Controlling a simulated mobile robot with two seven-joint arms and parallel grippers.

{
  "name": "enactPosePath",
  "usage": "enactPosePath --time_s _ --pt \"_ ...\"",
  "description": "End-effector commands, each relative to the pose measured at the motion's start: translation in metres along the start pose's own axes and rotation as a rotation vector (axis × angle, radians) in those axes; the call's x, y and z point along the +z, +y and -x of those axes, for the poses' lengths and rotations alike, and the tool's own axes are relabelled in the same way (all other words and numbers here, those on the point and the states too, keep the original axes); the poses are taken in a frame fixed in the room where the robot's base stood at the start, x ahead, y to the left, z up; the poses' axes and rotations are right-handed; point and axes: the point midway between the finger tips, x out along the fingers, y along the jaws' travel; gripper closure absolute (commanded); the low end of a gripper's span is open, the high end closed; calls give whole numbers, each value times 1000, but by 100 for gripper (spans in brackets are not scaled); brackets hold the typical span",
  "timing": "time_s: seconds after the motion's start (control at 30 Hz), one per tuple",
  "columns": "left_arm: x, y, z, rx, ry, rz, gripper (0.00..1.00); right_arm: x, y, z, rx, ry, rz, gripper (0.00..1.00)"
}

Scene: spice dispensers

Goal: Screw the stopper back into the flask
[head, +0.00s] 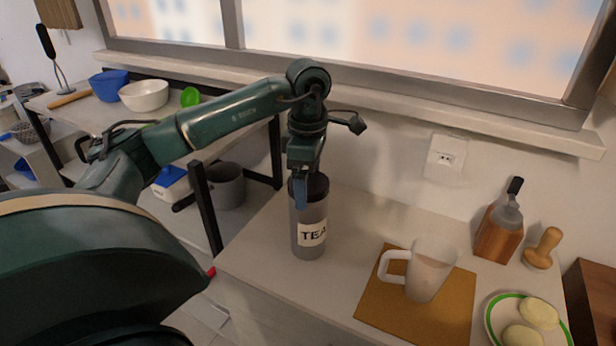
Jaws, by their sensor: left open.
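The flask (309,217) is a grey cylinder with a "TEA" label, standing upright on the counter in the middle of the head view. A dark stopper or cap (318,187) shows at its top, partly hidden by my gripper. I cannot tell whether it is seated or only resting there. My left gripper (303,190) points down over the flask's top, with one bluish finger in front of the dark top's left side. The other finger is hidden. The gripper is open. My right gripper is not in view.
A white mug (430,268) stands on a brown board (374,312) to the right of the flask. A plate (492,325), a wooden block (497,236) and a wooden tamper-like piece (543,250) are further right. Shelves with bowls (144,95) stand at left.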

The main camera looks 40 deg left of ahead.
Motion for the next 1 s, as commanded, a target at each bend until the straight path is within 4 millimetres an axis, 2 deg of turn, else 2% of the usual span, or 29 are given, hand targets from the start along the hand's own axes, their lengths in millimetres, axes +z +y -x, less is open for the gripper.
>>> enactPosePath --time_s 0.07,0.5,0.57,0.67,1.0 --pt "0 0 0 0 0 -1 16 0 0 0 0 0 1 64" --pt "0 0 0 0 1 -3 52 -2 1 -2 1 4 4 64" --pt "0 0 0 0 1 -14 54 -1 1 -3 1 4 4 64" --pt "0 0 -1 0 1 -100 54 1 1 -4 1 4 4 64" --pt "0 0 -2 -1 1 -631 54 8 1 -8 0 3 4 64"
